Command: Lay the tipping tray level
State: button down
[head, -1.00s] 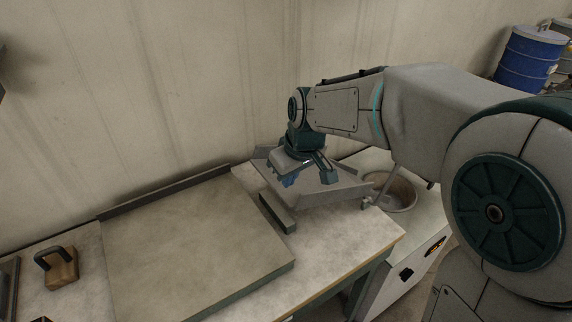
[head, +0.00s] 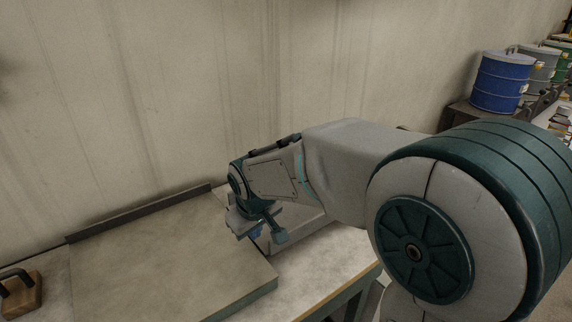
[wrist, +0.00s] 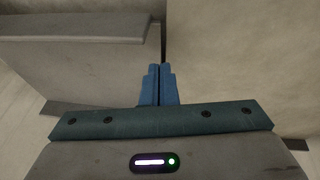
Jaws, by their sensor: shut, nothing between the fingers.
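My gripper (head: 255,233) is at the right edge of the flat slab in the head view, close in front of the tipping tray. Its blue fingers (wrist: 160,72) are together and empty in the wrist view. The grey tipping tray (head: 303,232) lies just right of and behind the gripper, largely hidden by the gripper and forearm. A grey panel with a raised lip (wrist: 85,70) fills the upper left of the wrist view; it looks like the tray. I cannot tell the tray's exact tilt or whether the fingers touch it.
The pale slab (head: 165,255) with a dark back rail (head: 140,214) covers the bench's left part. A wooden block with a dark handle (head: 20,295) stands at far left. The wall is close behind. A blue drum (head: 503,80) stands far right.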

jog(key=shift+r, duration=0.1)
dwell(0.3)
jog(key=a+p+v, duration=0.2)
jog(key=v, duration=1.1)
jog(key=shift+s+a+p, duration=0.25)
jog(key=shift+a+p, duration=0.15)
jog(key=s+d+f+m, duration=0.3)
jog(key=s+d, duration=0.3)
jog(key=d, duration=0.4)
jog(key=s+d+f+m+g+p, duration=0.1)
jog(key=s+d+f+m, duration=0.2)
jog(key=s+d, duration=0.3)
jog(key=d+m, duration=0.1)
jog(key=d, duration=0.2)
jog(key=shift+d+f+m+h, duration=0.2)
jog(key=shift+d+m+h, duration=0.1)
jog(key=shift+d+h, duration=0.1)
jog(key=shift+s+d, duration=0.1)
jog(key=shift+s, duration=0.1)
